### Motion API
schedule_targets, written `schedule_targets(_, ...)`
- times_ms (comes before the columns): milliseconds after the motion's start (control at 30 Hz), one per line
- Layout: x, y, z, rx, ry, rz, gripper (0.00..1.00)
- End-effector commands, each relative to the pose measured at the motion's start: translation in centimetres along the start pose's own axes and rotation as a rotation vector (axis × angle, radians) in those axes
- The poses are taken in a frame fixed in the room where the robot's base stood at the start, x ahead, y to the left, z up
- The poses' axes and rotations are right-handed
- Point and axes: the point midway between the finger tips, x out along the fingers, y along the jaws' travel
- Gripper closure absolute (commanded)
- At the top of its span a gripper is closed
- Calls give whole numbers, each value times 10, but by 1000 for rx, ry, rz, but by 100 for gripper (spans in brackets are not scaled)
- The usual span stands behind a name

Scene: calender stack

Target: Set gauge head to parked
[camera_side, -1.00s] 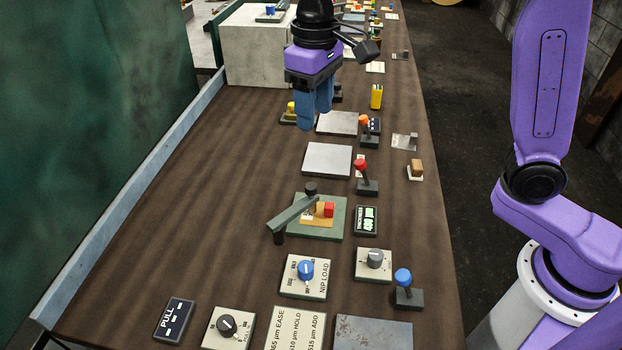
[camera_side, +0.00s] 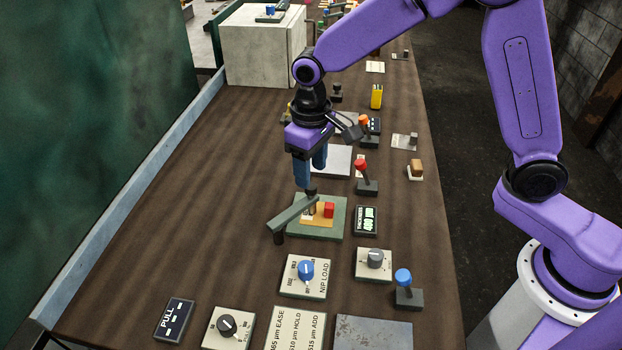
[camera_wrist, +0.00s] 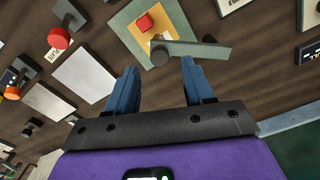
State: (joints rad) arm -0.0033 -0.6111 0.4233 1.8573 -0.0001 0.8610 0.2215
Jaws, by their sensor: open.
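The gauge head is a grey-green swing arm (camera_side: 293,215) with a dark round knob at its far end and a pivot post at its near left end. It lies slantwise over the left side of a green plate (camera_side: 335,230). In the wrist view the arm (camera_wrist: 200,49) and knob (camera_wrist: 158,57) lie just beyond my fingertips. My gripper (camera_side: 311,174) is open and empty, pointing down just above and behind the knob. It also shows in the wrist view (camera_wrist: 158,70).
A thickness display (camera_side: 366,220) stands right of the plate. A blue NIP LOAD dial (camera_side: 306,270) is in front. A red-knobbed lever (camera_side: 362,168) stands to the right, behind the display. A grey pad (camera_side: 341,160) lies behind the plate. The table left of the arm is bare.

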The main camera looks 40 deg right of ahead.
Motion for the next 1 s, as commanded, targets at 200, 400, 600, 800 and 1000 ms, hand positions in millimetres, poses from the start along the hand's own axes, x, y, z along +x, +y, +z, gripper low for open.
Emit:
schedule_targets(200,29,0,0,1,-2,0,48)
schedule_targets(400,38,0,0,0,0,0,48)
schedule_targets(600,38,0,0,0,0,0,48)
schedule_targets(800,38,0,0,0,0,0,97)
schedule_targets(1000,38,0,0,-2,0,0,100)
